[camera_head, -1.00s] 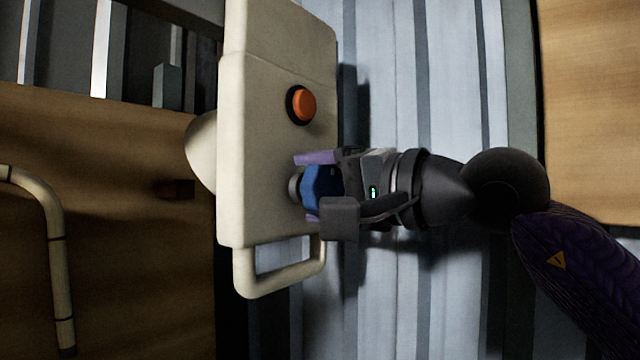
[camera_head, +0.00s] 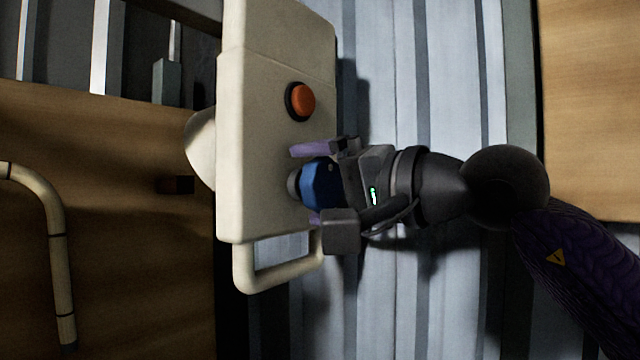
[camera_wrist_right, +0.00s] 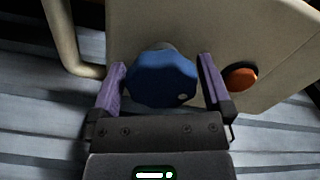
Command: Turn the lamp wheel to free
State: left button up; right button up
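The lamp wheel is a blue faceted knob (camera_head: 322,186) on a short grey stem, standing out from the right face of a cream lamp housing (camera_head: 265,140). In the right wrist view the wheel (camera_wrist_right: 162,80) shows a small pale dot near its lower right edge. My right gripper (camera_head: 315,184) has its purple fingers apart, one on each side of the wheel. In the wrist view the right gripper (camera_wrist_right: 162,82) looks open around it, with narrow gaps; light contact cannot be ruled out. My left gripper is not in view.
An orange button (camera_head: 301,101) sits on the housing above the wheel, close to one finger. A cream handle loop (camera_head: 280,278) sticks out below. Grey ribbed metal (camera_head: 430,300) lies behind. A curved rattan-like pole (camera_head: 58,250) is at the left.

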jog(key=b+v, duration=0.4)
jog(key=v, duration=0.6)
